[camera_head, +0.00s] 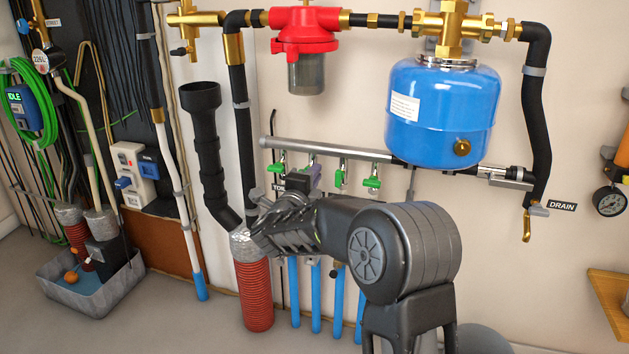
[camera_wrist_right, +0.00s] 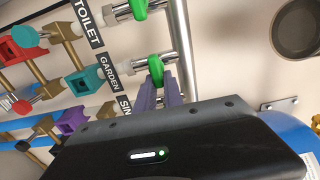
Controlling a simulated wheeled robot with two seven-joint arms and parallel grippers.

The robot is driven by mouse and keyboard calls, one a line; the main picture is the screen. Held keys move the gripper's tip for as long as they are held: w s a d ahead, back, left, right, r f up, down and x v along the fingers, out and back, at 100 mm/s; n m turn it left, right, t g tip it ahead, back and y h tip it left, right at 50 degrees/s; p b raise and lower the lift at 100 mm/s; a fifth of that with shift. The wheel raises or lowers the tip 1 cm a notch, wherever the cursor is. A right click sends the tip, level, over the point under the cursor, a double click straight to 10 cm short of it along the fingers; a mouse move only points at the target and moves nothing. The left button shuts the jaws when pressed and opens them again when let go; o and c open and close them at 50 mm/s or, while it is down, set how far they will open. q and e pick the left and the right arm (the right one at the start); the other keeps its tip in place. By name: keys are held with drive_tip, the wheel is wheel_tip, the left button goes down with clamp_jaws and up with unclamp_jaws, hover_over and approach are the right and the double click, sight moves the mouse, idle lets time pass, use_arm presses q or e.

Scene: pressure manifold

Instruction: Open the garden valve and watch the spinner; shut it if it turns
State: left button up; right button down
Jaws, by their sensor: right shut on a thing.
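My right gripper (camera_head: 312,178) reaches the row of green-handled valves under the grey manifold pipe (camera_head: 325,148). In the wrist view its purple fingers (camera_wrist_right: 160,95) are shut on the green garden valve handle (camera_wrist_right: 156,70), beside the GARDEN label (camera_wrist_right: 110,73). The handle's lower part is hidden by the fingers. A teal block (camera_wrist_right: 83,80) sits on the garden branch. I cannot tell which part is the spinner or whether anything turns. My left gripper is not in view.
The toilet valve handle (camera_wrist_right: 138,9) is close beside the garden one. The SINK label (camera_wrist_right: 126,103) is partly covered by my gripper body. A blue tank (camera_head: 440,105) hangs to the right of the manifold, and a red filter (camera_head: 305,30) is above it.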

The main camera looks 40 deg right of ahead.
drive_tip(key=shift+w+a+f, duration=0.1)
drive_tip(key=shift+w+a, duration=0.15)
drive_tip(key=shift+a, duration=0.1)
drive_tip(key=c, duration=1.6)
unclamp_jaws()
drive_tip(key=shift+o, duration=0.7)
drive_tip(key=shift+d, duration=0.1)
drive_tip(key=shift+s, duration=0.15)
drive_tip(key=p+v, duration=0.2)
drive_tip(key=v, duration=0.5)
drive_tip(key=shift+a, duration=0.35)
drive_tip(key=shift+o, duration=0.4)
drive_tip(key=shift+s, duration=0.15)
